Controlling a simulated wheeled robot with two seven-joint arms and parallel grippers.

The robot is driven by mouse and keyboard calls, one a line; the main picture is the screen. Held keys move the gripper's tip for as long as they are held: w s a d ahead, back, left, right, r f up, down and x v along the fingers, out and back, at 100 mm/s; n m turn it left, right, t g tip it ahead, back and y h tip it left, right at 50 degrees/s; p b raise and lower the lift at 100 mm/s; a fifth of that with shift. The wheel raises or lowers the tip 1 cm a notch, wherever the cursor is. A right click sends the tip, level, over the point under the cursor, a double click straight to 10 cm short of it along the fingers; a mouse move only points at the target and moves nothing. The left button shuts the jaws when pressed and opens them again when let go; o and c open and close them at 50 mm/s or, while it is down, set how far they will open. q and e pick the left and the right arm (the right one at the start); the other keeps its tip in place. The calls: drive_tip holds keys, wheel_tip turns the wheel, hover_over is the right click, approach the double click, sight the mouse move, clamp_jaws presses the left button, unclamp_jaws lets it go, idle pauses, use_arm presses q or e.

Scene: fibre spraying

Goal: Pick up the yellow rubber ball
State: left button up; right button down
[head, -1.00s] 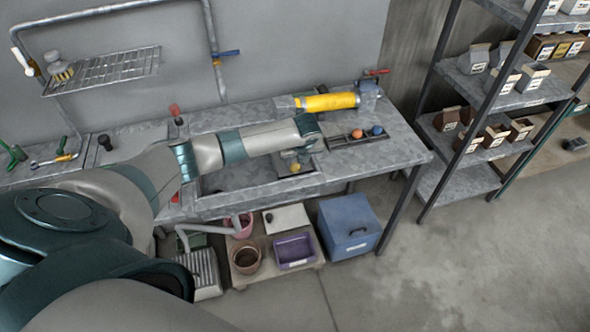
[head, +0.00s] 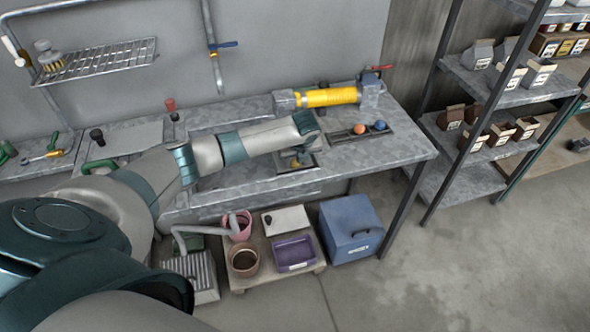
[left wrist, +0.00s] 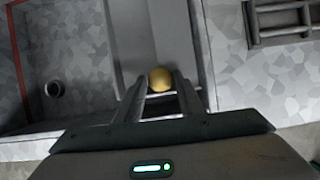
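The yellow rubber ball (left wrist: 160,79) shows in the left wrist view in a grey recessed tray, at the tips of my left gripper (left wrist: 161,84). The two fingers are spread, one on each side of the ball. I cannot tell whether they touch it. In the head view the ball (head: 295,163) is a small yellow spot below the end of my left arm, partly hidden. My left gripper (head: 300,156) points down there, over the grey workbench (head: 365,158). My right gripper is in neither view.
An orange ball (head: 360,129) and a blue ball (head: 379,125) sit in a dark rack right of the gripper. A yellow cylinder (head: 328,97) lies behind. A blue box (head: 350,228) and a purple bin (head: 293,252) stand below the bench. Shelves (head: 490,82) stand at right.

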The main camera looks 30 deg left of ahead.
use_arm(q)
drive_tip(key=shift+w+a+f, duration=0.1)
drive_tip(key=shift+f, duration=0.15)
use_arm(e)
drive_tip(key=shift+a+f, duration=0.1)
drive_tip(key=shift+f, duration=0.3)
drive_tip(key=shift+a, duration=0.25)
use_arm(q)
drive_tip(key=shift+c, duration=0.3)
drive_tip(key=c, duration=0.7)
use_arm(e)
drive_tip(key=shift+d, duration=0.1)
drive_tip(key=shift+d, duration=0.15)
use_arm(q)
drive_tip(key=shift+r, duration=0.15)
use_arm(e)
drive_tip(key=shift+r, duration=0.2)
